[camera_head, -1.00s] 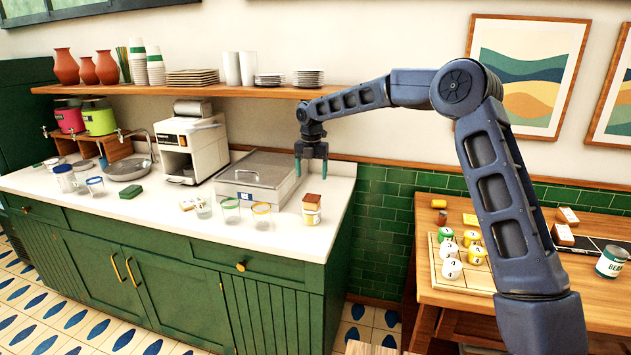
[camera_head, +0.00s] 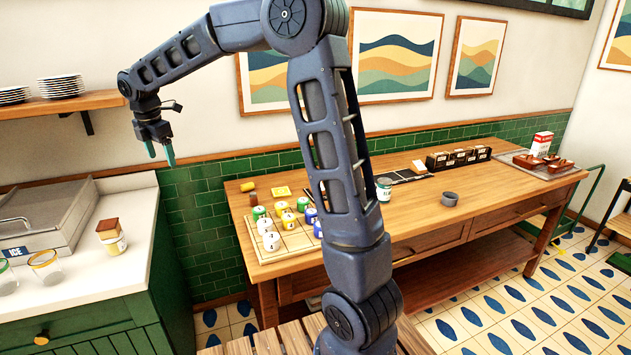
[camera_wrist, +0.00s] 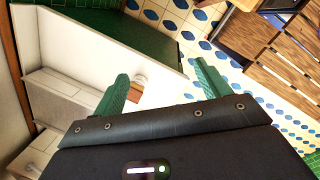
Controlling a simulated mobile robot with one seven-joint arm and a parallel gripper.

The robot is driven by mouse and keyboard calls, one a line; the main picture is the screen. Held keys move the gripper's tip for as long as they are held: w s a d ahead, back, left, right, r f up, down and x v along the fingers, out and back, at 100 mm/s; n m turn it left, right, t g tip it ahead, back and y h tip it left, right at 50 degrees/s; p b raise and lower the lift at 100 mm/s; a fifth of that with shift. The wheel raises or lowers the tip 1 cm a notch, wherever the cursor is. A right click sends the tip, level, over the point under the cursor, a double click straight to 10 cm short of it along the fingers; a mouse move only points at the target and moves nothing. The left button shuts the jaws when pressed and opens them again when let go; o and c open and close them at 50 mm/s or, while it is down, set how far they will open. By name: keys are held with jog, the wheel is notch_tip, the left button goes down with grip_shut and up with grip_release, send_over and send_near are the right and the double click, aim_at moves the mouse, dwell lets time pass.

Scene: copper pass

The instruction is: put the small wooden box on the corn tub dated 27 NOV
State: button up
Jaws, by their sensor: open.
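The tub's label and date are too small to read. My gripper (camera_head: 161,158) is open and empty, above and to the right of the box and tub, apart from both. In the wrist view, its two green fingers (camera_wrist: 165,90) are spread, with a small pale, rounded thing showing far below between them.
A steel ice bin (camera_head: 40,215) and clear glasses (camera_head: 45,267) stand near the tub. The wooden table (camera_head: 420,225) holds a board (camera_head: 285,245) with several lidded tubs, a labelled can (camera_head: 384,189) and a grey bowl (camera_head: 450,199). A wall shelf (camera_head: 70,106) is at upper left.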

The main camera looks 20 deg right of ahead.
jog(key=s+d+r+m, duration=0.1)
jog(key=s+d+m, duration=0.3)
jog(key=d, duration=0.4)
jog(key=s+d+r+m+t, duration=0.1)
jog(key=s+d+r+m, duration=0.1)
jog(key=s+d+m, duration=0.45)
jog(key=s+d+r+m, duration=0.1)
jog(key=s+d+m, duration=0.15)
jog(key=d, duration=0.65)
jog(key=s+d+f+m+t, duration=0.1)
jog(key=s+d+f+m, duration=0.2)
jog(key=s+d+m, duration=0.3)
jog(key=s+d+f+m, duration=0.3)
jog(key=s+d+m, duration=0.3)
jog(key=s, duration=0.5)
jog(key=shift+d+m+t+y, duration=0.3)
jog(key=shift+d+m+t, duration=0.1)
jog(key=shift+d, duration=0.3)
